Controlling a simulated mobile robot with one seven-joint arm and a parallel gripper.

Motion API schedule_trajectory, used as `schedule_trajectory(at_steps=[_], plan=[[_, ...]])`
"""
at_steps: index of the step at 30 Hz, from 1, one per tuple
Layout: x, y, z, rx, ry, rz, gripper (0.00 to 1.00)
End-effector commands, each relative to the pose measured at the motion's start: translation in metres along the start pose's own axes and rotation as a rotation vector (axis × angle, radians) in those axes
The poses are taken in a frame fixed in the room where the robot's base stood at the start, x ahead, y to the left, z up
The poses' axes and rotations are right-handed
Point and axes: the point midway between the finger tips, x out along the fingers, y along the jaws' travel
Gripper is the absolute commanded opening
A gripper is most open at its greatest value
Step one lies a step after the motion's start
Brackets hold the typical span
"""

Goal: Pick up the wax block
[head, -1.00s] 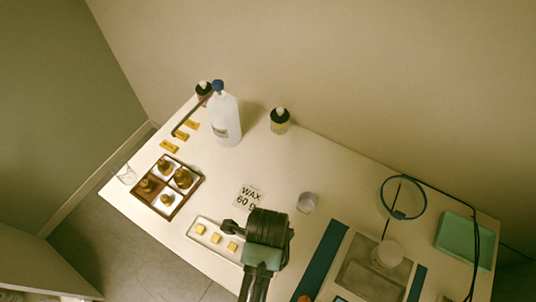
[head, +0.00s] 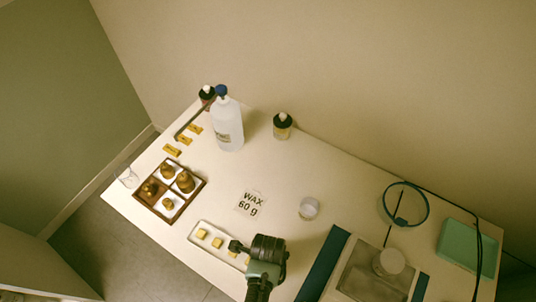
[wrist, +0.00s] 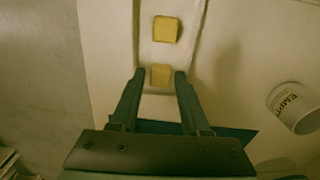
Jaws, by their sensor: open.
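Several small yellow wax blocks sit in a row in a long white tray (head: 196,225) at the table's near edge; one block (head: 202,233) is at its left end. In the wrist view, one wax block (wrist: 165,29) lies beyond my fingers. Another wax block (wrist: 160,75) shows between the fingertips. My gripper (wrist: 160,74) is open, one finger on each side of that block, with gaps visible. I cannot tell how high the fingertips are above the tray. In the head view, my gripper (head: 237,247) covers part of the tray's right end.
A "WAX 60 g" card (head: 250,203) lies behind the tray. A cup (head: 309,208) marked "EMPT…" in the wrist view (wrist: 295,108) stands to the right. A scale (head: 375,270) stands right of a dark blue strip (head: 324,262).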

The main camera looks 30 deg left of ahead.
Motion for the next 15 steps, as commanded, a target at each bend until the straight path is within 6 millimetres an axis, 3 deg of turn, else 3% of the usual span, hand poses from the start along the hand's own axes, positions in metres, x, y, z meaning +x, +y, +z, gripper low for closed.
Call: schedule_trajectory(at_steps=[4, 11, 15], plan=[[-0.0004, -0.0003, 0.0001, 0.000, 0.000, -0.001, 0.43], [-0.0006, -0.0002, 0.0000, 0.000, 0.000, 0.000, 0.01], [-0.0007, -0.0003, 0.0000, 0.000, 0.000, -0.001, 0.00]])
